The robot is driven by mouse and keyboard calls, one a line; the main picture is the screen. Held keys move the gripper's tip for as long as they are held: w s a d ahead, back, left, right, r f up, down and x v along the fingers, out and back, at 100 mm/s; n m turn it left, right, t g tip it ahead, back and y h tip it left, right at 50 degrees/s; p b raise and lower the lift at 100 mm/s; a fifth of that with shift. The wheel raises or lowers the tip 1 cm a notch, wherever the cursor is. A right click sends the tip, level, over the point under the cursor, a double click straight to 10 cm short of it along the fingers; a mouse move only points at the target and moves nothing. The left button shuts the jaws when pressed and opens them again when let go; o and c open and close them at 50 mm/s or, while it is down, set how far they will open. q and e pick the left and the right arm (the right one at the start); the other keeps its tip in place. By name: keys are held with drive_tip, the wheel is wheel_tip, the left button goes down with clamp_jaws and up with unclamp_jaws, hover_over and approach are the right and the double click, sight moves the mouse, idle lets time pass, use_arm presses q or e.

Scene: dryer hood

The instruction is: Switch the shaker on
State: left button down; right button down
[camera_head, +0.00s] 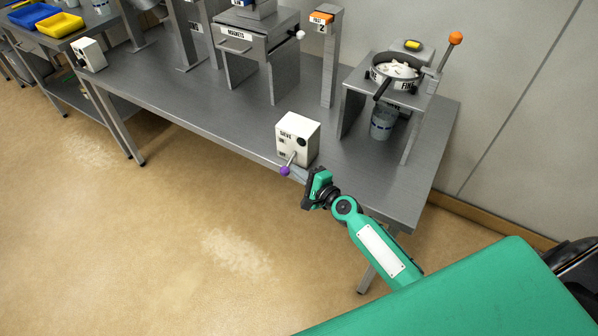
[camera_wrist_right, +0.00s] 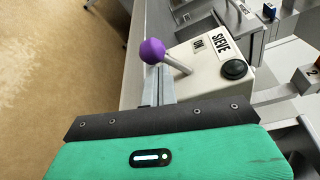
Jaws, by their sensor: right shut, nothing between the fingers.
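A white control box (camera_head: 298,137) labelled SIEVE stands at the front edge of the metal bench. It also shows in the wrist view (camera_wrist_right: 205,69), with an ON label and a black round button (camera_wrist_right: 235,69). A lever with a purple ball knob (camera_head: 285,170) sticks out of its front; the knob (camera_wrist_right: 152,51) is also plain in the wrist view. My right gripper (camera_head: 299,173) is shut and empty, its fingers right beside the lever near the knob. I cannot tell whether they touch. My left gripper is not in view.
A sieve pan (camera_head: 397,68) labelled FINE holds white pieces on a stand at the right, with an orange-knobbed lever (camera_head: 455,38) and a beaker (camera_head: 382,123) below. A MAGNETS unit (camera_head: 255,47) stands behind. The bench (camera_head: 225,115) left of the box is clear.

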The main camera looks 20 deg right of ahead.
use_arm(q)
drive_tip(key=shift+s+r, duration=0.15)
use_arm(e)
drive_tip(key=shift+r, duration=0.1)
